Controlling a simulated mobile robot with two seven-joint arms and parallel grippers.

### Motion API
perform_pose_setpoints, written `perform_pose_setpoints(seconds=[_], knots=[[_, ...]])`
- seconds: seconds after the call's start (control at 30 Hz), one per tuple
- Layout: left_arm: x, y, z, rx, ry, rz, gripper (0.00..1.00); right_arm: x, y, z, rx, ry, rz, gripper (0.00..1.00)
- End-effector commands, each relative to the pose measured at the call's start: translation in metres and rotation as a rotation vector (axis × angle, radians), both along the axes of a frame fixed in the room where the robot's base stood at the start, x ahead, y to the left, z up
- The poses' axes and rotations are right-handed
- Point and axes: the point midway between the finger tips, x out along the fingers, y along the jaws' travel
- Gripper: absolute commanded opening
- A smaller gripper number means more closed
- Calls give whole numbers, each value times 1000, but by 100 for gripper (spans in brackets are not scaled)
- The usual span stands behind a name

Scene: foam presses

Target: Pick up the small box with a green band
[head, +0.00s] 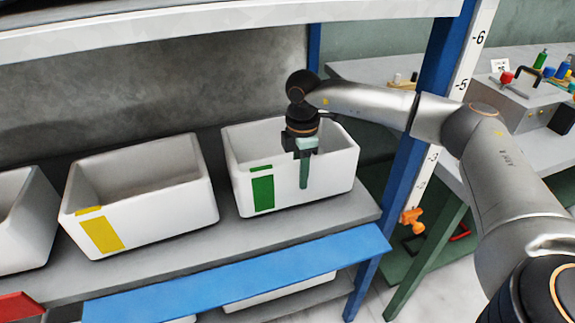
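The small box with a green band is a white open-topped bin (335,170) on the right part of the grey shelf. Its green band (263,192) runs down the left part of its front wall. My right gripper (304,172) points down at the box's front rim, to the right of the band. One greenish finger shows in front of the front wall; the other finger is hidden. I cannot tell whether the fingers touch or grip the wall. The box stands on the shelf. My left gripper is not in view.
A white bin with a yellow band (150,222) stands to the left, and part of another bin (25,215) beyond it. A blue shelf edge (240,280) runs in front. A blue post (405,150) stands right of the box, near my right arm. A workbench is behind it.

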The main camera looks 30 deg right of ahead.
Motion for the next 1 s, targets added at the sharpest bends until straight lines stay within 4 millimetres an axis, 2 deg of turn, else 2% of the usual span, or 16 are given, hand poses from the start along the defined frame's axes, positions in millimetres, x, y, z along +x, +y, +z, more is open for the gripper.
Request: perform_pose_setpoints(seconds=[0.03, 0.27, 1.0], knots=[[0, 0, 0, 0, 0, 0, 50, 0, 0, 0, 0, 0, 0, 26], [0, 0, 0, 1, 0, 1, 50, 0, 0, 0, 0, 0, 0, 0], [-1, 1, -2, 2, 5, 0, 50, 0, 0, 0, 1, -1, 0, 0]])
